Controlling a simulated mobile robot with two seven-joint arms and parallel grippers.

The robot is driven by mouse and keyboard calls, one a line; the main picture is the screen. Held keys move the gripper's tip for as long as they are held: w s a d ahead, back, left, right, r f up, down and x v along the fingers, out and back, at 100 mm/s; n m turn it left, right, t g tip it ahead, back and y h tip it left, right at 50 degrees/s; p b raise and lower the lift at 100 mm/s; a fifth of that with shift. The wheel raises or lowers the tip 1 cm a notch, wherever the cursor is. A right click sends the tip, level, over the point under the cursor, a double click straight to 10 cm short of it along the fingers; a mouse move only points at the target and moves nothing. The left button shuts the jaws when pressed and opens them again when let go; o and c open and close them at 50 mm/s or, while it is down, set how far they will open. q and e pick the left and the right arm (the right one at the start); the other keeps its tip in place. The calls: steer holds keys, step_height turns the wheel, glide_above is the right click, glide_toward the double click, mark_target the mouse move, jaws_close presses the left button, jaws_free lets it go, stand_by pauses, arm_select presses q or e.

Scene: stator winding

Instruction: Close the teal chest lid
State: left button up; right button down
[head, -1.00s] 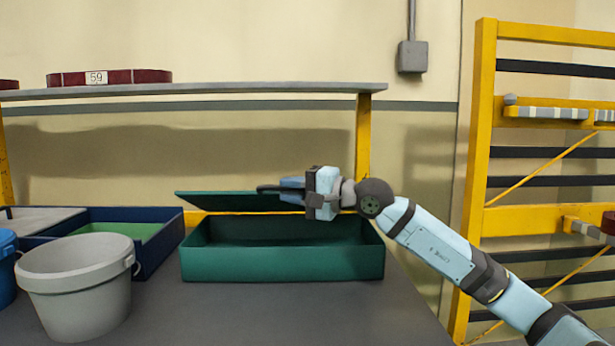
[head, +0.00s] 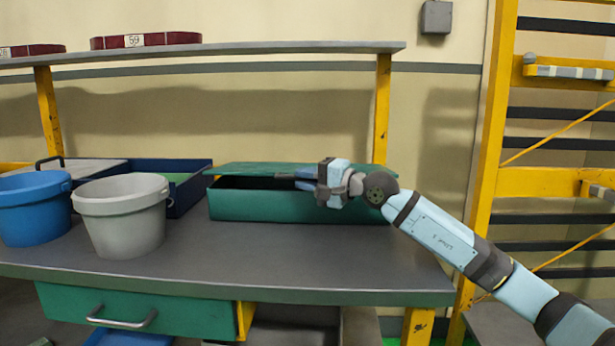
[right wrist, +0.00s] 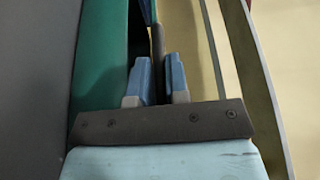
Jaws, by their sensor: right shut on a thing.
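The teal chest (head: 290,206) stands on the workbench, right of the buckets. Its lid (head: 260,169) is partly open, at a low tilt, with a dark gap between it and the front wall. My right gripper (head: 302,180) is at the lid's right part, over the chest. In the right wrist view, its two blue fingers (right wrist: 159,82) are shut on a dark, thin handle (right wrist: 157,45) of the lid, and the chest wall (right wrist: 97,65) runs along the left. My left gripper is not in view.
A grey bucket (head: 122,222) and a blue bucket (head: 35,212) stand left of the chest. A navy tray (head: 186,191) is behind the grey bucket. A shelf (head: 250,49) spans above. The bench top (head: 285,258) in front of the chest is clear.

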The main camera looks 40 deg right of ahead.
steer(key=shift+w+d, duration=0.15)
steer(key=shift+d, duration=0.05)
steer(key=c, duration=1.3)
jaws_free()
steer(key=shift+f, duration=0.15)
steer(key=shift+o, duration=0.8)
steer(key=shift+w+d+f, duration=0.1)
steer(key=shift+w+f, duration=0.05)
steer(key=v, duration=1.4)
steer(key=shift+a+r+b, duration=0.2)
steer(key=shift+a+b, duration=0.05)
steer(key=shift+b, duration=0.1)
